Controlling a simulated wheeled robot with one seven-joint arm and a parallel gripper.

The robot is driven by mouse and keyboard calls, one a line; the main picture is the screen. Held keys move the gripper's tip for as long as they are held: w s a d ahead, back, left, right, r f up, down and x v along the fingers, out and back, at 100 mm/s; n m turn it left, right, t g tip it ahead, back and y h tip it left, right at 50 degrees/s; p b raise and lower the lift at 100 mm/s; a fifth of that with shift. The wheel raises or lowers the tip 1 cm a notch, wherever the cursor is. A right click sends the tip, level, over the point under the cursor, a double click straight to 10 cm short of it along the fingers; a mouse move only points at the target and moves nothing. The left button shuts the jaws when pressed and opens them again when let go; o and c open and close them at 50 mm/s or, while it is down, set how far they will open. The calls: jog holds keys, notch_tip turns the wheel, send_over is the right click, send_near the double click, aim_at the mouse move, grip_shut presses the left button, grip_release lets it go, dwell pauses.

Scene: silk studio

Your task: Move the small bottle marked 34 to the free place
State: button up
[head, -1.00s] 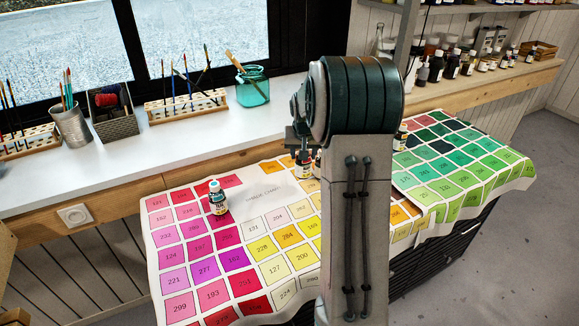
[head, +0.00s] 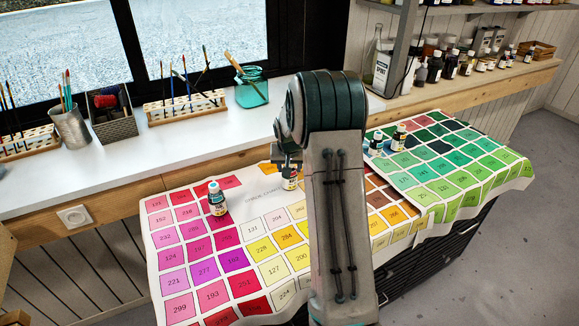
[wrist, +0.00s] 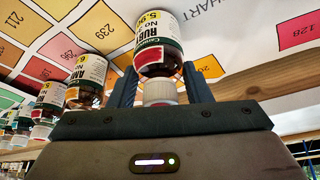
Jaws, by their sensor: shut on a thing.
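My gripper (wrist: 160,92) is shut on a small bottle (wrist: 157,50) with a white cap and a white label with a red band. In the head view this bottle (head: 289,182) hangs below my gripper (head: 287,158), over the upper part of the colour chart (head: 258,184). Another small bottle (head: 217,199) with a white cap stands on the pink squares to the left.
More small bottles stand in a row beside the held one in the wrist view (wrist: 88,80). Two bottles (head: 399,136) show right of my arm. A white sill with brush racks (head: 185,106) and a teal jar (head: 251,90) lies behind. My arm hides the chart's middle.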

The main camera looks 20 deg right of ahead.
jog(key=o, duration=1)
jog(key=shift+o, duration=0.2)
jog(key=shift+r, duration=0.2)
jog(key=v, duration=1.2)
jog(key=s+a+r+n, duration=0.2)
jog(key=s+a+r, duration=0.2)
jog(key=s+a, duration=0.65)
jog(key=s+a+f+n+y, duration=0.1)
jog(key=s+a, duration=0.2)
jog(key=s, duration=0.7)
jog(key=s+a+f+n+g+y, duration=0.1)
jog(key=s+a+n, duration=0.1)
jog(key=s, duration=0.7)
jog(key=shift+s+a+g, duration=0.3)
jog(key=shift+s+a, duration=0.1)
jog(key=shift+a, duration=0.25)
